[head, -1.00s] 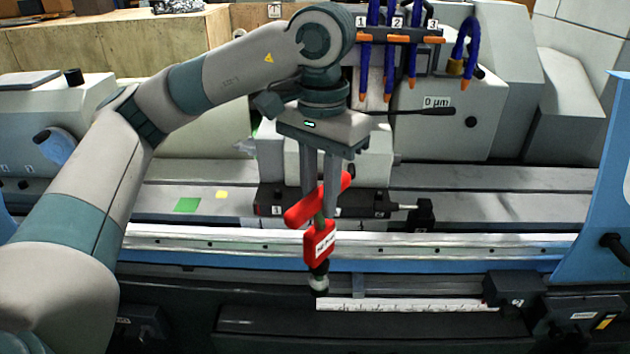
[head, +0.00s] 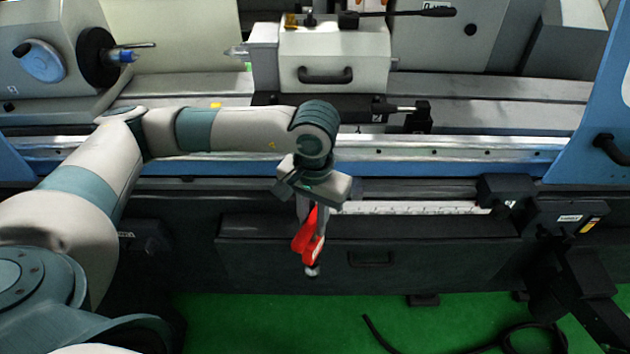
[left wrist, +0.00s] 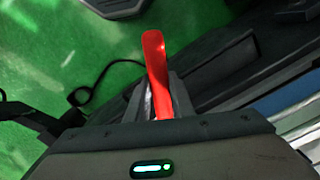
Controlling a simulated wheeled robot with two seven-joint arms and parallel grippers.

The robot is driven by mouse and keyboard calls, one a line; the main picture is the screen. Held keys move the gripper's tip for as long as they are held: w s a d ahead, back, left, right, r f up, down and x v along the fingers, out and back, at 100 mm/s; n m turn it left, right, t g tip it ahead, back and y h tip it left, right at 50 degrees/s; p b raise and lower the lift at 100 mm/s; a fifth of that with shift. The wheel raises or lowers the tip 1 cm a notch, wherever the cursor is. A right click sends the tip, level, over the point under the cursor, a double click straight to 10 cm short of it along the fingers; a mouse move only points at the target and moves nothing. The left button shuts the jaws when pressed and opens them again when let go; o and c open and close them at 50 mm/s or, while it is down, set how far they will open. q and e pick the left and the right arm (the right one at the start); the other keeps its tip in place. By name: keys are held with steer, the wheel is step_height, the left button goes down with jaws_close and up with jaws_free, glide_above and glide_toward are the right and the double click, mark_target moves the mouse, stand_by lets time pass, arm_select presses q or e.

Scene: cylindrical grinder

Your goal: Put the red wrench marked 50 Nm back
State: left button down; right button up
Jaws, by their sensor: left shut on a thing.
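The red wrench (head: 309,243) hangs from my left gripper (head: 312,222) in the head view, in front of the dark machine base. Its red handle is up between the fingers and its dark and silver head points down, slightly tilted. My left gripper is shut on it. In the left wrist view the red handle (left wrist: 157,70) stands out between the fingers. The label on the wrench is too small to read now. My right gripper is not in view.
The grinder's blue and grey bed (head: 400,150) runs across behind my arm. A drawer-like panel with a handle (head: 371,259) is behind the wrench. A black cable (head: 490,345) lies on the green floor (head: 250,320). A ruler strip (head: 410,208) runs along the front.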

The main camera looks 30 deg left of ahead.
arm_select(q)
steer(key=s+f+b, duration=0.1)
steer(key=s+f, duration=0.4)
steer(key=f, duration=0.6)
steer(key=shift+d+f, duration=0.2)
steer(key=shift+d, duration=0.15)
steer(key=shift+s, duration=0.1)
